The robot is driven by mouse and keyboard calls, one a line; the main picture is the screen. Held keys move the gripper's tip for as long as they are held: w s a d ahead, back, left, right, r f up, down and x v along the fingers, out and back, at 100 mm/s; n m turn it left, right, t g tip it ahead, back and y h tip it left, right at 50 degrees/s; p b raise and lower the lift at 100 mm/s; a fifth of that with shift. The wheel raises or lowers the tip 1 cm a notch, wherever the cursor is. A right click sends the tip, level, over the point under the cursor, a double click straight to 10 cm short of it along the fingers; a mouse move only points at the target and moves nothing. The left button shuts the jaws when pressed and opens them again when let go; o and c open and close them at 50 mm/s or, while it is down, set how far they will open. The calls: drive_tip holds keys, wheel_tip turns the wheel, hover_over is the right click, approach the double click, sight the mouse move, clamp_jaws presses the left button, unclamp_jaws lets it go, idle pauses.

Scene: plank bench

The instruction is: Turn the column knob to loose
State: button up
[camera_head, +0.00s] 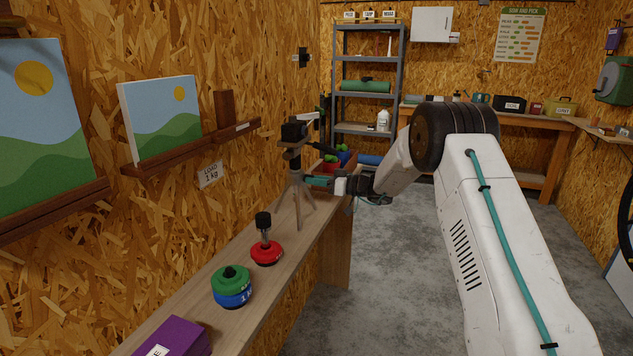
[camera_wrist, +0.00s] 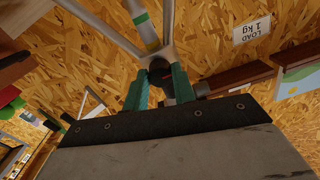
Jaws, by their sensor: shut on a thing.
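A small tripod (camera_head: 304,209) stands upright on the plank bench (camera_head: 262,305), close to the chipboard wall, with a dark head (camera_head: 294,130) on top. My gripper (camera_head: 318,182) reaches in from the right at the height of the tripod's hub. In the wrist view, its teal fingers (camera_wrist: 160,86) are on either side of the dark round column knob (camera_wrist: 159,71) and shut on it. The tripod's pale legs spread out around the knob there. The knob is mostly hidden by the fingers in the head view. I cannot read any loose or tight marking.
A red weight (camera_head: 266,254), a green and blue weight (camera_head: 231,287) and a purple box (camera_head: 172,338) stand nearer on the bench. Red and green things (camera_head: 331,163) lie behind the tripod. Pictures on a wall ledge (camera_head: 200,147) are at left. The floor at right is clear.

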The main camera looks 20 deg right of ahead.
drive_tip(key=shift+f, duration=0.2)
drive_tip(key=o, duration=1)
drive_tip(key=shift+d, duration=0.1)
drive_tip(key=shift+r, duration=0.1)
drive_tip(key=v, duration=0.7)
drive_tip(key=shift+s+d, duration=0.25)
drive_tip(key=shift+s, duration=0.05)
